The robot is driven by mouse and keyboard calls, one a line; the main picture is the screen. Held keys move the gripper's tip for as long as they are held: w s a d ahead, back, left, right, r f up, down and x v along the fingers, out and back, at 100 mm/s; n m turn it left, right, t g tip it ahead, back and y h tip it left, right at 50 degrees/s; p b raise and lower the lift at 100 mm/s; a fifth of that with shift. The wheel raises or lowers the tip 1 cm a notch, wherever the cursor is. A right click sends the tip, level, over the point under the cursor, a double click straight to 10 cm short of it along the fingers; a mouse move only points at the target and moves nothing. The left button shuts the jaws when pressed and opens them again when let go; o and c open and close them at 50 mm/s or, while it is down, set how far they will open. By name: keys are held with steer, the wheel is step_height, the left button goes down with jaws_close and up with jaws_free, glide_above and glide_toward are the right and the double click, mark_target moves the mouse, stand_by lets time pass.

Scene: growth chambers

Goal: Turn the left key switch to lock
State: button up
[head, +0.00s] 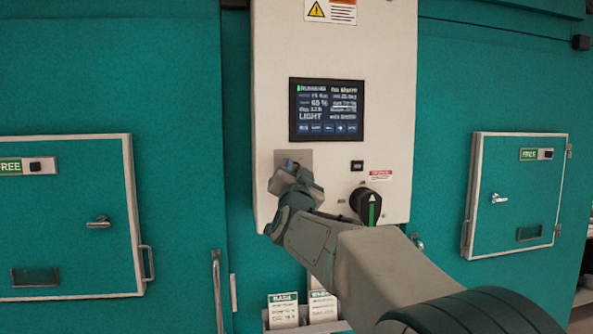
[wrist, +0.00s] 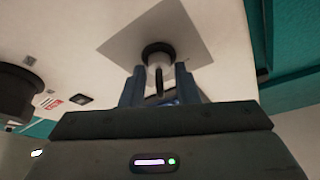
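The left key switch (wrist: 158,55) is a round dark collar with a pale barrel on a square grey plate (wrist: 195,45). Its dark narrow key (wrist: 159,82) points out toward my gripper. My gripper (wrist: 160,88) has its two fingers apart, one on each side of the key, with gaps visible between the fingers and the key. In the head view my gripper (head: 297,172) is at the grey plate (head: 300,157) on the lower left of the white control panel (head: 270,110) and hides the key switch.
A black rotary knob with a green stripe (head: 367,205) sits right of my gripper, and a small dark square fitting (head: 357,165) is above it. A lit screen (head: 326,109) is higher on the panel. Teal chamber doors (head: 65,218) flank the panel. Card holders (head: 284,310) are below.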

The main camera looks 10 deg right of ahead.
jaws_close()
